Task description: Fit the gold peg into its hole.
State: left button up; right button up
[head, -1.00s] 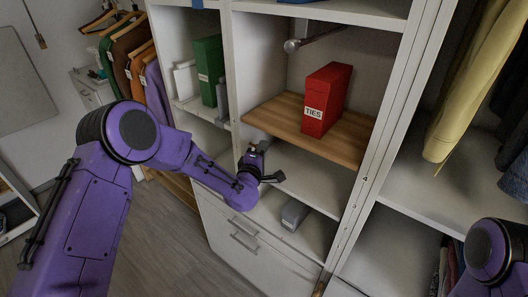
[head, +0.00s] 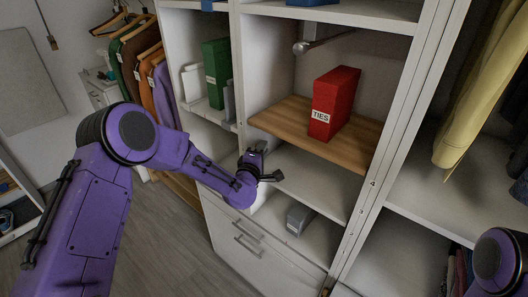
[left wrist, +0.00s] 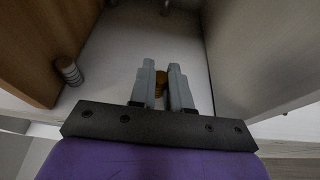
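My left gripper (head: 268,172) is at the front of the white compartment below the wooden shelf board (head: 350,148). In the left wrist view its two grey fingers (left wrist: 162,85) are close together, with the gold peg (left wrist: 160,82) between them. The peg's far end is partly hidden by the fingers, and I cannot make out the peg in the head view. The fingers look closed on it. I cannot clearly see its hole in either view. My right gripper is out of view; only a purple part of that arm shows at the lower right.
A red TIES box (head: 334,103) stands on the wooden board. A grey object (head: 299,218) lies on the lower shelf. A ribbed metal cylinder (left wrist: 68,71) is beside a brown panel (left wrist: 40,50). Drawers (head: 250,245) are below; white uprights flank the compartment.

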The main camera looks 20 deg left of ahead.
pick_arm(q)
jog(key=o, duration=0.5)
jog(key=s+b, duration=0.4)
jog(key=s, duration=0.6)
jog(key=shift+s+d, duration=0.15)
jog(key=shift+s, duration=0.15)
